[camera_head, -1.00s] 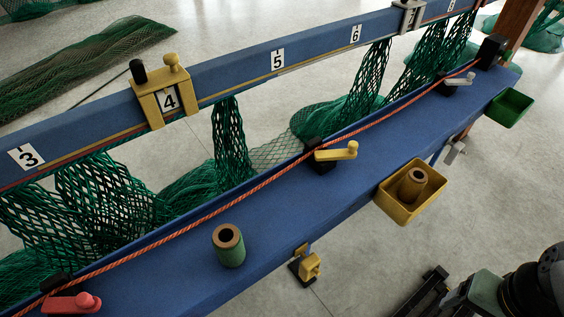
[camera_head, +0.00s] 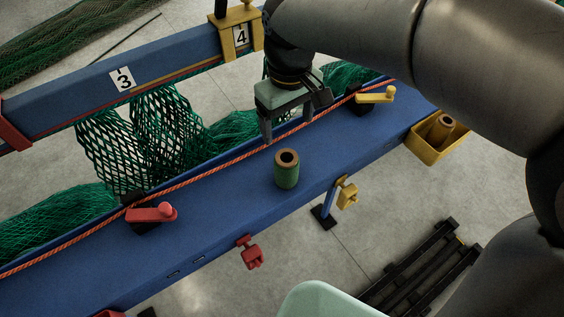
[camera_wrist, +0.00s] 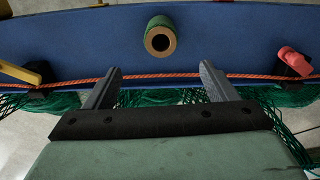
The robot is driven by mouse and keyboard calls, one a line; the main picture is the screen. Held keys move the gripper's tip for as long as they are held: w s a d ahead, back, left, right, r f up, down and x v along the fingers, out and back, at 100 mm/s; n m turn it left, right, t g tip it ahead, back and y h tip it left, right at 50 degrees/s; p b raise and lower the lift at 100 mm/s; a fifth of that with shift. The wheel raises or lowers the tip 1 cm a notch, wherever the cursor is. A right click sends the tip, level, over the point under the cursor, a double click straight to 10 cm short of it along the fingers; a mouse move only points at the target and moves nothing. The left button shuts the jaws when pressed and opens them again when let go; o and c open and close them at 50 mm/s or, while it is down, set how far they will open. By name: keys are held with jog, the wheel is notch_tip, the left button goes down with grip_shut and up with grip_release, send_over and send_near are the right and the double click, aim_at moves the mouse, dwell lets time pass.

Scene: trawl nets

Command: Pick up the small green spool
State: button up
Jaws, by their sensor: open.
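The small green spool (camera_head: 287,172) stands upright on the blue bench. It has a tan rim with a dark hole in the top. My gripper (camera_head: 287,131) is above the back edge of the bench, behind the spool and apart from it, fingers pointing down. In the wrist view my gripper (camera_wrist: 157,78) is open and empty. The spool (camera_wrist: 160,38) shows there just beyond the fingertips, roughly centred between them. Nothing hides the spool in either view.
An orange rope (camera_head: 215,164) runs along the back edge of the bench (camera_head: 218,217). A red clamp (camera_head: 151,213) is to the left and a yellow clamp (camera_head: 376,96) to the right. A yellow bin (camera_head: 425,150) holds a brown spool (camera_head: 440,126). Green netting (camera_head: 140,140) hangs behind.

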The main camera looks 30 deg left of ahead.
aim_at(286, 164)
jog(key=shift+s+f+p, duration=0.1)
jog(key=shift+f+p, duration=0.85)
jog(key=shift+f, duration=6.55)
jog(key=c, duration=1.1)
jog(key=shift+r, duration=0.1)
